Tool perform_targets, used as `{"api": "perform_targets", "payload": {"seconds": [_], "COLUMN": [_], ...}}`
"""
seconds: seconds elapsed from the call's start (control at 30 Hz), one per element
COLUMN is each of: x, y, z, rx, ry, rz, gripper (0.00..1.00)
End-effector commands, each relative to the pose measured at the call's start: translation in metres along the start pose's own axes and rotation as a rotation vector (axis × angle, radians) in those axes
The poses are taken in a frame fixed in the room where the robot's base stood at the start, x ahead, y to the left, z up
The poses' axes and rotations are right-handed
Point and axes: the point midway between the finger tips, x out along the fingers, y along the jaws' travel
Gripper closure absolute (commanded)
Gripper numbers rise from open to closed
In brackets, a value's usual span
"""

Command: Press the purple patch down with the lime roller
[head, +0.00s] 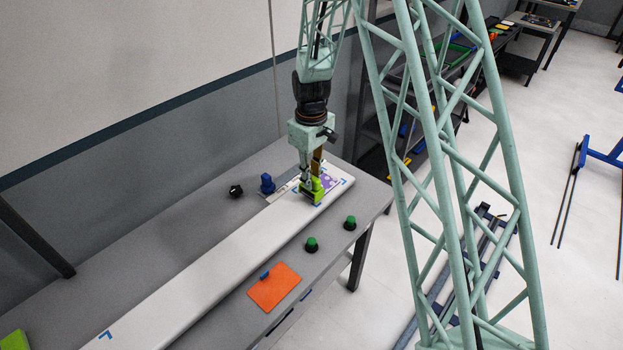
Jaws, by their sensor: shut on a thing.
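The lime roller (312,193) is at the far end of the long white panel (205,268). My gripper (313,180) is shut on the lime roller and points down. The purple patch (328,182) lies on the panel and shows just right of the roller. The gripper and roller hide part of the patch. I cannot tell whether the roller touches the patch or is just above it. Blue corner marks show on the panel around the patch.
A blue tool (267,184) and a black knob (236,191) stand behind the panel. Two green-topped knobs (312,244) (350,223) and an orange sheet (274,288) lie on the grey table (372,194) in front. A lime item (15,341) is at lower left.

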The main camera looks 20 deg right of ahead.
Motion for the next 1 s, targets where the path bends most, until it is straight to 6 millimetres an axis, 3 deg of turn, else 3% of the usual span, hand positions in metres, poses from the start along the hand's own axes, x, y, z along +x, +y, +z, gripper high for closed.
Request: {"api": "perform_targets", "payload": {"seconds": [1.0], "x": [0.0062], "y": [0.0], "z": [0.0], "rx": [0.0], "ry": [0.0], "rz": [0.0], "gripper": [0.94]}}
